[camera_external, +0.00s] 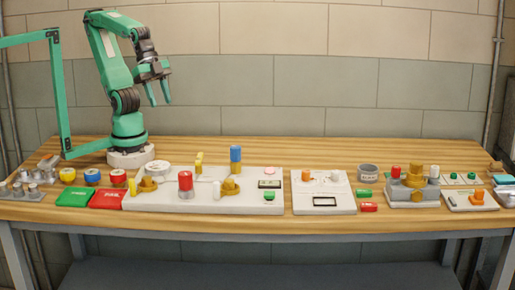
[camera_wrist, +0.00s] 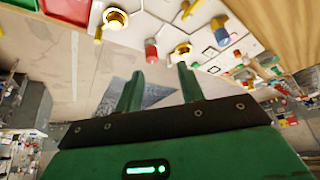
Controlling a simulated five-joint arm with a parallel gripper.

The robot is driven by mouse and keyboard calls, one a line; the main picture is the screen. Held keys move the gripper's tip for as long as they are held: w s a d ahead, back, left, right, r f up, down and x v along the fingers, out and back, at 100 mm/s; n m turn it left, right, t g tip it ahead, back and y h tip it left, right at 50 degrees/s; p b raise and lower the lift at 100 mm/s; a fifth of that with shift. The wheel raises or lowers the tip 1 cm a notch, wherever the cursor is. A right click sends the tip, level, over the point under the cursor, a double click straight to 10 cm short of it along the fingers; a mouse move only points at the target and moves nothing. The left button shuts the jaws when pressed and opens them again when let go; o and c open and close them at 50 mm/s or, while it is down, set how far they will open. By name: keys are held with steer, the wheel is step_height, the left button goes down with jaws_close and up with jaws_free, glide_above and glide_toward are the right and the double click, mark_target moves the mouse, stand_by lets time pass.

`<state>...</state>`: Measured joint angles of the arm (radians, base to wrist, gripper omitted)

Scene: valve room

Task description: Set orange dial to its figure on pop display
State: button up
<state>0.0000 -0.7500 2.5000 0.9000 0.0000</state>
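My gripper (camera_external: 160,102) is raised above the back left of the bench, open and empty. Its two fingers, spread apart, also show in the wrist view (camera_wrist: 160,75). An orange dial (camera_external: 306,175) sits on the upper left of a small white panel (camera_external: 300,204) right of the bench's middle. A dark-framed display (camera_external: 325,201) is on that panel's front; its figure is too small to read. Another orange knob (camera_external: 477,197) stands on a panel at the far right. I cannot tell from the pictures which display is called pop. My gripper is far from both orange parts.
A long white panel (camera_external: 205,205) with yellow, red and blue-topped parts lies left of the small panel. Red and green boxes (camera_external: 107,199) lie at the left front. A grey block with a brass valve (camera_external: 413,180) stands at right. The bench's back strip is clear.

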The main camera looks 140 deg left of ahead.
steer(key=shift+o, duration=1)
steer(key=w+a+r+m+g, duration=0.15)
steer(key=w+a, duration=0.35)
steer(key=w, duration=0.6)
steer(key=w+a+r+m+g, duration=0.1)
steer(key=w+a+r, duration=0.1)
steer(key=w+a, duration=0.6)
steer(key=w+a+f+g, duration=0.1)
steer(key=w+a+f, duration=0.3)
steer(key=a+f, duration=0.1)
steer(key=w+a+f+m+g, duration=0.1)
steer(key=w+a+f, duration=0.4)
steer(key=f, duration=0.1)
steer(key=w+a+f+m+g, duration=0.1)
steer(key=w+a+f, duration=0.4)
steer(key=a, duration=0.1)
steer(key=shift+f, duration=0.35)
steer(key=shift+a+f, duration=0.2)
steer(key=shift+f, duration=0.15)
steer(key=shift+f, duration=0.1)
